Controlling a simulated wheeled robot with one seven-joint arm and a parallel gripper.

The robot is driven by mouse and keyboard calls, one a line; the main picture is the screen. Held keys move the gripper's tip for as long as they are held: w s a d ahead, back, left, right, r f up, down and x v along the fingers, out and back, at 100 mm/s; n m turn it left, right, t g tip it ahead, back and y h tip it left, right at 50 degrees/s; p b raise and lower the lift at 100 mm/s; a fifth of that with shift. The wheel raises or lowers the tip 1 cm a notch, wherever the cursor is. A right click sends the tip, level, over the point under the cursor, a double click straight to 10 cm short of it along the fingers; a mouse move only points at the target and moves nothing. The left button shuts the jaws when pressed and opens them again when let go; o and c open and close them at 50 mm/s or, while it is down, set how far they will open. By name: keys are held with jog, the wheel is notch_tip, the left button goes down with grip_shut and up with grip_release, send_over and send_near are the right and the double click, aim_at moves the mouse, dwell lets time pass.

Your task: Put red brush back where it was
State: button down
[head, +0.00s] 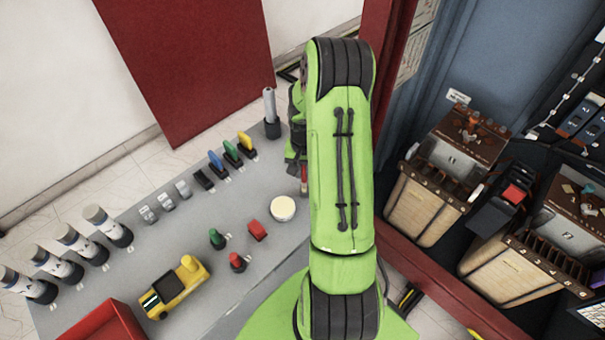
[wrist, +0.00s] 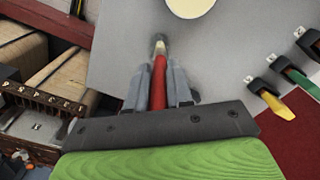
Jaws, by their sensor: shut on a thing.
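My gripper (wrist: 165,88) is shut on the red brush (wrist: 158,80) in the wrist view. The brush has a red handle and a pale, greyish tip that points away from the fingers, over the grey table (wrist: 215,50). In the head view a small red part of the brush (head: 304,173) shows at the left edge of my green arm, above the table's right side. Most of my gripper is hidden there by the arm. I cannot tell whether the tip touches the table.
A round cream disc (head: 283,208) lies near the brush. A dark holder with a grey cylinder (head: 269,105) stands at the far corner. Blue, green and yellow-handled tools (head: 232,150) line the far edge. A red post borders the right.

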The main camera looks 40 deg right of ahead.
jog(key=shift+d+f, duration=0.1)
jog(key=shift+f, duration=0.55)
jog(key=c, duration=1)
grip_release()
jog(key=r, duration=0.6)
jog(key=r+p, duration=0.1)
jog(key=r, duration=0.5)
jog(key=shift+a+r, duration=0.2)
jog(key=shift+r, duration=0.2)
jog(key=s+a+r+n+t+h, duration=0.15)
jog(key=a+r+n, duration=0.25)
jog(key=a+r, duration=0.55)
jog(key=s+a+r+n+t, duration=0.1)
jog(key=s+a+r+n, duration=0.1)
jog(key=s+a, duration=0.2)
jog(key=s+a+r+n+t+y, duration=0.1)
jog(key=s+a+r+n, duration=0.1)
jog(key=s+a, duration=0.2)
jog(key=s+a+r+n+t, duration=0.2)
jog(key=s+a, duration=0.3)
jog(key=s, duration=0.1)
jog(key=shift+r+y, duration=0.25)
